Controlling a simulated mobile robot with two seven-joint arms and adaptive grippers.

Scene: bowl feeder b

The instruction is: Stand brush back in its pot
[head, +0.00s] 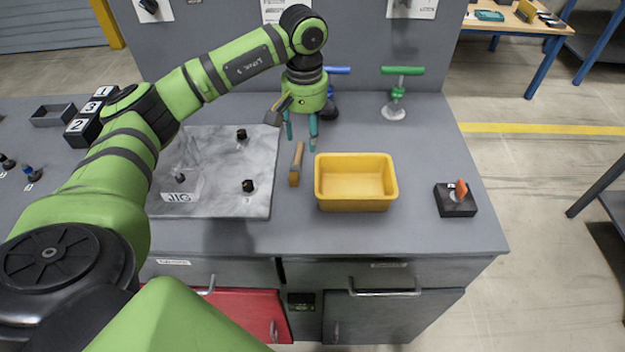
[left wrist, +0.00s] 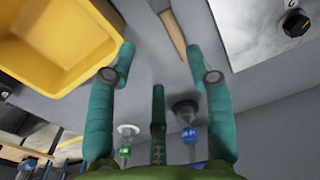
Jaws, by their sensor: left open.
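A brush-like tool with a wooden handle (head: 298,158) lies on the grey bench between the marble-look plate and the yellow bin. In the left wrist view its handle (left wrist: 176,36) points toward my fingers and its grey end lies farther off. My left gripper (head: 302,137) is over the bench just behind the handle, fingers pointing down, spread and empty. Its teal fingers (left wrist: 160,72) also show in the left wrist view, apart from the tool. I cannot make out a pot for certain; a small black holder (head: 455,207) with an orange piece stands at the right. My right gripper is not in view.
The yellow bin (head: 356,204) is empty, right of the tool. The plate marked JIG (head: 215,207) has black knobs on it. Green-handled (head: 403,71) and blue-handled (head: 338,70) devices stand behind. Numbered black boxes (head: 86,122) are at left.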

